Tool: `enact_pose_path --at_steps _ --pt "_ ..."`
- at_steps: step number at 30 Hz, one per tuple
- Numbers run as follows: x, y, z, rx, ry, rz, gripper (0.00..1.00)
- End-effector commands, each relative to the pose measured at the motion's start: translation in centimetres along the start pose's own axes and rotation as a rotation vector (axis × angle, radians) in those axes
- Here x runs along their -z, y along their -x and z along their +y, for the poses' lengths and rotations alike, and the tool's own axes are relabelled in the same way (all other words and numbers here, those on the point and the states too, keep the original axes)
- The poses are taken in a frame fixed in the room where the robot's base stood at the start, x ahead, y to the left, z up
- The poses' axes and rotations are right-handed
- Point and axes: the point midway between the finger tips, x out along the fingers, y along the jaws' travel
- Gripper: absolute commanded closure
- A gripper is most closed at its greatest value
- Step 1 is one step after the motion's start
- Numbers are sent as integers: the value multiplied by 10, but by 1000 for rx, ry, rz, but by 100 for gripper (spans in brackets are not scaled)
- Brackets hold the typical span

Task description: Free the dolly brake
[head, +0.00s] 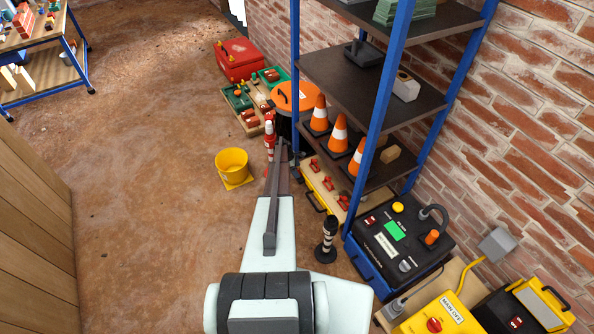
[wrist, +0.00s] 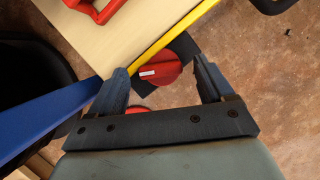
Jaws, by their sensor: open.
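A red round knob (wrist: 160,74) with a white mark sits on a dark mount at the yellow edge of a wooden deck (wrist: 110,40) in the wrist view; I take it for the dolly brake. My gripper (wrist: 160,66) is open, with one dark finger on each side of the knob. I cannot tell whether either finger touches it. Another red part (wrist: 139,112) shows below the knob, partly covered by the gripper. In the head view, the deck with red clamps (head: 327,180) stands under the shelf; my arm reaches beside it and hides the knob.
A blue post (wrist: 45,125) crosses the wrist view's left side. In the head view, a shelf rack (head: 372,135) with cones stands to the right. A yellow bucket (head: 232,162) is left of my arm, and a striped black post (head: 327,240) stands right of it. Floor to the left is clear.

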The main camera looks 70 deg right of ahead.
Motion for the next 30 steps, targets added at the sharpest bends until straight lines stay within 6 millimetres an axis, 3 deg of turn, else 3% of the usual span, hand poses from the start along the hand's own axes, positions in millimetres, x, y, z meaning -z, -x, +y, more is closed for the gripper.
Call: enact_pose_path --at_steps 18,24,30 --pt "0 108 -1 0 0 0 19" --pt "0 127 0 -1 0 0 19" --pt "0 131 0 0 0 0 19"
